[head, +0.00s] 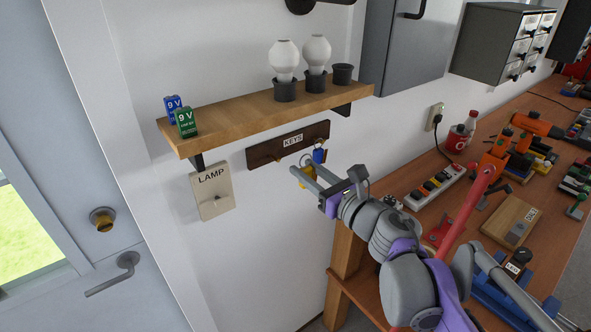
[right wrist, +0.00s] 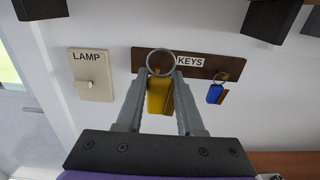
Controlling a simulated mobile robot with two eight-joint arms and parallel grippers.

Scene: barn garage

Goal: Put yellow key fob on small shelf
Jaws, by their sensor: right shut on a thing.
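The yellow key fob (right wrist: 158,96) hangs by its ring at the left part of the dark KEYS rack (right wrist: 222,66) on the wall. My right gripper (right wrist: 161,80) is shut on the yellow key fob, one finger on each side of it. In the head view the fob (head: 307,172) shows partly behind the fingers of my right gripper (head: 305,177), just under the rack (head: 262,152). The small wooden shelf (head: 235,118) is on the wall above the rack. My left gripper is not in view.
Two 9 V batteries (head: 185,122) stand at the shelf's left end. Two bulbs (head: 284,60) in black holders and an empty holder (head: 342,74) stand at its right. A blue fob (right wrist: 215,94) hangs right of the yellow one. The shelf's middle is clear. A LAMP switch (head: 212,192) is below left.

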